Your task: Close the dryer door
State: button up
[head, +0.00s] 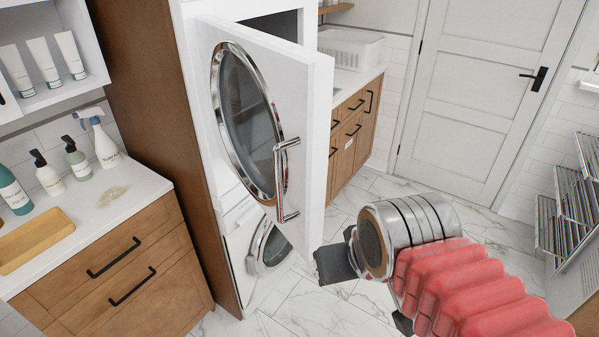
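The white dryer door (318,110) stands wide open, swung out from the upper machine in the tall cabinet. It has a round chrome-rimmed window (246,118) and a vertical chrome handle (286,180) near its free edge. The dark opening shows only a little above the door; the rest is hidden behind it. My gripper (335,262) is to the right of and below the handle, apart from the door as seen here. One dark finger shows at its left; the other is mostly hidden by my arm, so its opening is unclear.
A second white machine (256,252) with a round door sits below. A counter (95,215) with bottles and a wooden tray (33,240) is at left. Drawers (355,135), a closed white room door (480,90) and a rack (570,205) stand behind. The marble floor between is clear.

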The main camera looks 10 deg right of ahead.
aim_at(271, 99)
jog(key=z, duration=0.3)
jog(key=k, duration=1.3)
jog(key=u, duration=1.05)
jog(key=i, duration=1.05)
jog(key=u, duration=0.05)
